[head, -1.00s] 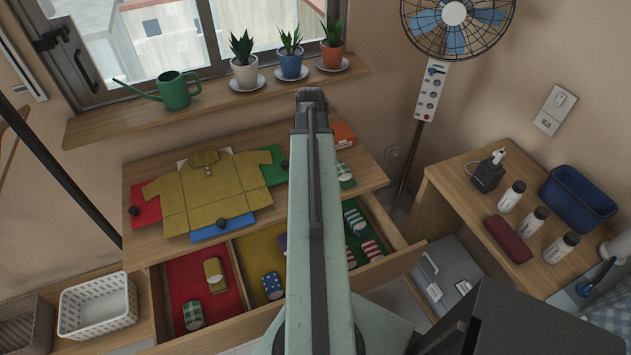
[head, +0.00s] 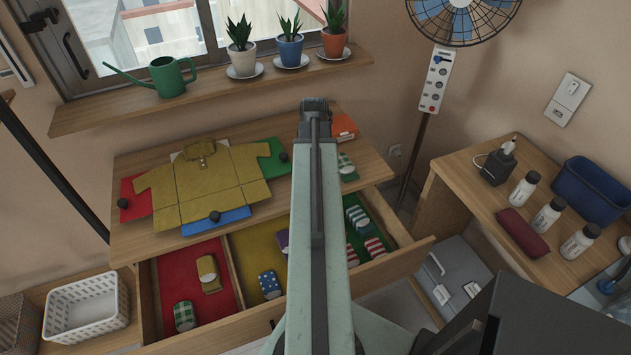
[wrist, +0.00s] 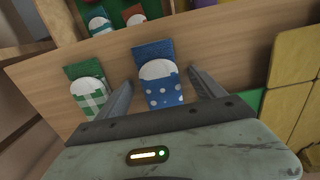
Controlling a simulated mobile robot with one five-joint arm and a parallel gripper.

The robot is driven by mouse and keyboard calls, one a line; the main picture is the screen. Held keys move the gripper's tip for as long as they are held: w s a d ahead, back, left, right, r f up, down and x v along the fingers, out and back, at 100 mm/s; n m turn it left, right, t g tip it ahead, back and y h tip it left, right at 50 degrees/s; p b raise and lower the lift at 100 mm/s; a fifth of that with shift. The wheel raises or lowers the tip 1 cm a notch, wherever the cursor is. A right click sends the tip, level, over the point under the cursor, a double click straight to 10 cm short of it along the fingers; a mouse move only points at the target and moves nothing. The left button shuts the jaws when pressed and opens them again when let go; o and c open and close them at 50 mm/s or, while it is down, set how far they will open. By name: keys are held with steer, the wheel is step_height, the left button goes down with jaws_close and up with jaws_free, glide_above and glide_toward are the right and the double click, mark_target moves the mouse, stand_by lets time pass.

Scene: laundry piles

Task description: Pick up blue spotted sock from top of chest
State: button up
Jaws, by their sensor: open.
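In the wrist view, a blue sock with white spots (wrist: 158,88) lies folded on the wooden chest top (wrist: 35,85). My gripper (wrist: 161,80) is open, with one finger on each side of the sock and gaps showing between. A green checked sock (wrist: 88,92) lies just left of the left finger. In the head view my gripper (head: 315,106) is over the back part of the chest top (head: 255,225). My arm hides the spotted sock there, while the green checked sock (head: 346,166) shows to the right.
An orange box (head: 344,128) is at the back. The open drawer (head: 215,335) below holds several socks, including another blue spotted one (head: 269,285). A sill with plants (head: 290,52) runs behind.

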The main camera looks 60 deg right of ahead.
steer(key=shift+r, duration=0.15)
steer(key=c, duration=1.4)
step_height(320, 180, up, 10)
steer(key=p, duration=1)
